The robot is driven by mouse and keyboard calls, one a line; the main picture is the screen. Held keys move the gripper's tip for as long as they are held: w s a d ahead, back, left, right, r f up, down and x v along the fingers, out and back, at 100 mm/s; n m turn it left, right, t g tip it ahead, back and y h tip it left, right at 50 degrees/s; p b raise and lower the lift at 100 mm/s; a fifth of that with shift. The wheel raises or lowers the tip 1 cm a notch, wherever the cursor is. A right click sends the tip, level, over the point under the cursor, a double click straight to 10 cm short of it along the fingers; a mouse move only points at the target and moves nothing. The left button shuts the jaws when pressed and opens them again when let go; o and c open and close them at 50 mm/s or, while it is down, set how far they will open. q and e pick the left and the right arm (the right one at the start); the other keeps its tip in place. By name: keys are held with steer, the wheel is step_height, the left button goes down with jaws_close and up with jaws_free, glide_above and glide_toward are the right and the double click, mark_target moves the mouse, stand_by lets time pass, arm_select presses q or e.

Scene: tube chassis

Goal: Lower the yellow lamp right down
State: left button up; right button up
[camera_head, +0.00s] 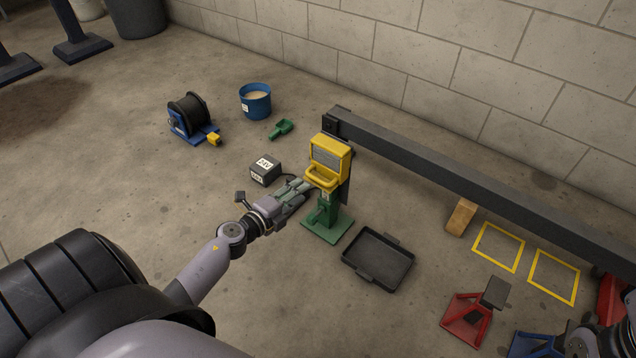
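The yellow lamp (345,162) has a grey panel face and a yellow handle loop low on its front. It sits upright at the top of a green stand (322,232) with a flat green foot on the floor. My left gripper (309,186) reaches in from the left, its fingers at the lower left of the lamp, close to the handle. Whether the fingers touch or close around the handle is too small to tell. Part of my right arm shows in the bottom right corner; the state of its gripper (580,343) is unclear.
A dark beam (470,190) runs behind the lamp to the right. A black tray (378,262) lies right of the stand. A dark box (265,171), cable reel (190,115), blue bucket (255,104) and green scoop (281,129) lie left. A red stand (466,318) is at lower right.

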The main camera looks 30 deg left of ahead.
mark_target(318, 178)
arm_select(q)
steer(key=b+x, duration=0.2)
steer(key=x, duration=0.7)
jaws_close()
steer(key=shift+f, duration=0.1)
stand_by(0.6)
